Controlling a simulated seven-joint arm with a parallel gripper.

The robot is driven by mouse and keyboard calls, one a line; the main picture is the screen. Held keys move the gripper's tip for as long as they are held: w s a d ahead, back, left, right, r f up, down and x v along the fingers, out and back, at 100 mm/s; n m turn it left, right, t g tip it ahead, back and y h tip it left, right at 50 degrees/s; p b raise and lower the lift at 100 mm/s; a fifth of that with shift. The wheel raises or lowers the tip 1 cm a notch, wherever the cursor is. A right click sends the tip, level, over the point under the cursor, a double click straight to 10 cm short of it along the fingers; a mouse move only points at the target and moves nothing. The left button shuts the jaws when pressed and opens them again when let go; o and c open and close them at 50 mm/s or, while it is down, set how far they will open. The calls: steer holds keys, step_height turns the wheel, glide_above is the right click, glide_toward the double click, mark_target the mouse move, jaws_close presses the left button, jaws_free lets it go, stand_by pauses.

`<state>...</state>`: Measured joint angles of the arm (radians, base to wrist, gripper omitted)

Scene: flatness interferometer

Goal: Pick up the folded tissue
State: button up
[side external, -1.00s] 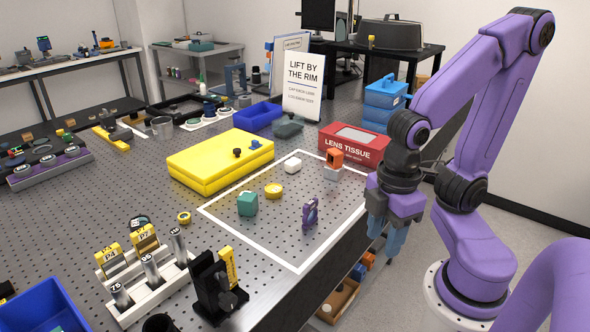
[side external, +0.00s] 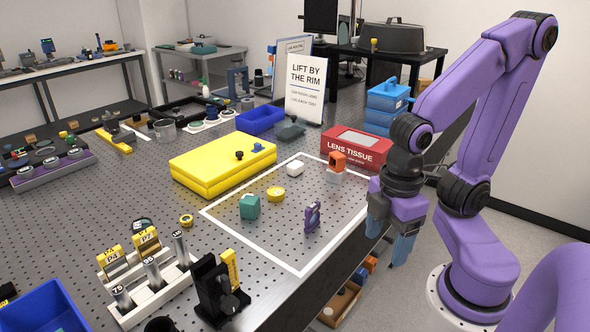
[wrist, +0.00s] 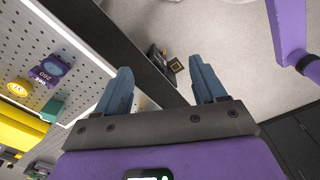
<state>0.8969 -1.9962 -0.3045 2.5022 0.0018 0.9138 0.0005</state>
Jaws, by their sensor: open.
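A small white block-like piece (side external: 294,169), which looks like the folded tissue, lies inside the white-outlined area on the perforated table, near its back edge. I cannot make it out surely in the wrist view. My gripper (side external: 390,238) hangs pointing down beyond the table's right edge, well to the right of the white piece. In the wrist view my gripper (wrist: 160,68) has its two blue-grey fingers apart, with nothing between them.
Inside the outline stand a teal block (side external: 250,206), a yellow round piece (side external: 276,194), a purple piece (side external: 312,217) and an orange-topped piece (side external: 337,161). A red lens tissue box (side external: 355,150) stands behind, a yellow case (side external: 222,165) to the left.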

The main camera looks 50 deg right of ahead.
steer(key=w+r+n+t+h, duration=0.1)
steer(key=w+r+n, duration=0.1)
steer(key=w, duration=1.2)
steer(key=w+r+n+h, duration=0.1)
steer(key=w+r, duration=0.2)
steer(key=w, duration=1.1)
steer(key=n+g+h, duration=0.1)
steer(key=n+h, duration=0.1)
steer(key=h, duration=0.1)
glide_above(295, 164)
steer(key=a, duration=0.1)
step_height(295, 164, down, 12)
steer(key=shift+a+f, duration=0.1)
steer(key=shift+f, duration=0.15)
steer(key=shift+a+x, duration=0.15)
steer(key=shift+x, duration=1.2)
steer(key=shift+a+x, duration=0.15)
steer(key=shift+x, duration=1.2)
steer(key=shift+f, duration=0.1)
steer(key=c, duration=1)
